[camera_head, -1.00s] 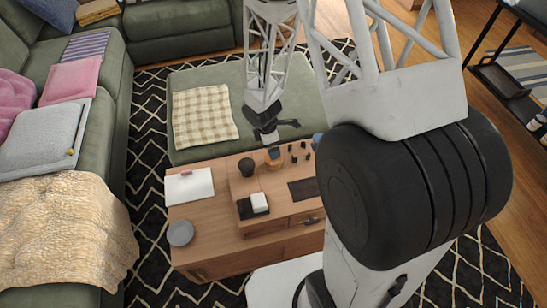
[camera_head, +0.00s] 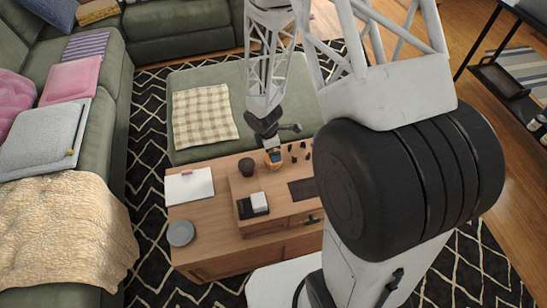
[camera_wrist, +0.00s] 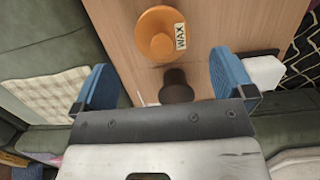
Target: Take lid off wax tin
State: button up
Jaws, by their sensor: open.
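The orange wax tin (camera_wrist: 152,22) stands on the wooden table, with a white WAX label facing my wrist camera. Its round orange lid seems to be on, with a smaller round knob-like part on it.
A dark cup (camera_head: 246,167) stands left of the tin; it also shows in the wrist view (camera_wrist: 176,88). A white block (camera_head: 259,201) is on a black tray in front. A grey plate (camera_head: 180,233) lies farther left.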

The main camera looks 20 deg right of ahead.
aim_at(267, 158)
jog(key=shift+d+f, duration=0.15)
jog(key=shift+f, duration=1.15)
jog(key=shift+d+f, duration=0.1)
jog(key=shift+f, duration=1.2)
jog(key=shift+s, duration=0.1)
jog(key=c, duration=0.9)
